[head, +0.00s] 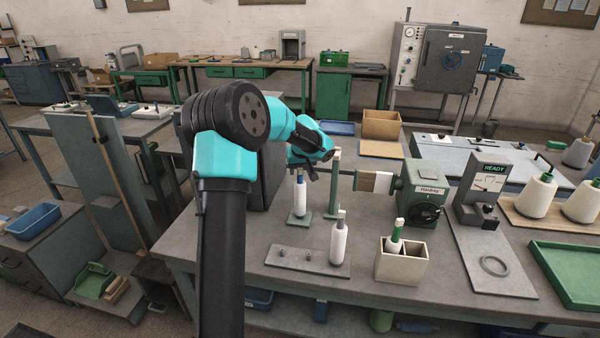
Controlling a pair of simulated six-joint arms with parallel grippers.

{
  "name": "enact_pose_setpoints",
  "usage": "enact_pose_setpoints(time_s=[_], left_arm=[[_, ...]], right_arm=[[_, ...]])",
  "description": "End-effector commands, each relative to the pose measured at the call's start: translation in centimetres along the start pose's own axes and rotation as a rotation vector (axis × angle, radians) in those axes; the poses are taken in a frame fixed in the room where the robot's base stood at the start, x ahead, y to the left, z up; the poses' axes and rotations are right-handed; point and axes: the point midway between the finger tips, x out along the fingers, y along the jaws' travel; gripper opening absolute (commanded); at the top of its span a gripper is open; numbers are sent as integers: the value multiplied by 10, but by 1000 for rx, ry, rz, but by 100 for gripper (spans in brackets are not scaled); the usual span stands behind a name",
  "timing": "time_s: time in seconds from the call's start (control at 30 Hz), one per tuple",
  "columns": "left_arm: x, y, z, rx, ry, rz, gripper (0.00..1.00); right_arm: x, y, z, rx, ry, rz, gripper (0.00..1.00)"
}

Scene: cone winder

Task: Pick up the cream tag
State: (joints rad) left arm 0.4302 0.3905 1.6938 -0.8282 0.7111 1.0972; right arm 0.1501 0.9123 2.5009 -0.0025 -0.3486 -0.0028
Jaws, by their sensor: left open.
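A small cream piece (337,154), which looks like the cream tag, sits at the top of a slim green post (335,190) on the workbench. It is small here, and I cannot tell how it is fixed. My left gripper (316,172) is just left of the upper post, beyond my turquoise wrist. Its fingers are small and dark, open, with nothing visible between them. I cannot tell whether they touch the post. My right gripper is out of view.
A blue-and-white bobbin (300,198) stands close below the gripper. A white bobbin (339,242) stands on a grey pegged plate (295,262). A divided box (402,268) holds a green bobbin (395,240). The green winder (422,190) is right of the post.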

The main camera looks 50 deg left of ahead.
Motion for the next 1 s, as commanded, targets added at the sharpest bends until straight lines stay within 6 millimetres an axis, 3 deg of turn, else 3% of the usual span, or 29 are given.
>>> enact_pose_setpoints(time_s=[0.37,0.8,1.0], left_arm=[[0,0,0,0,0,0,51],[0,0,0,0,0,0,11],[0,0,0,0,0,0,10]], right_arm=[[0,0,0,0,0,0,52],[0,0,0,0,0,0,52],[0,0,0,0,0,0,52]])
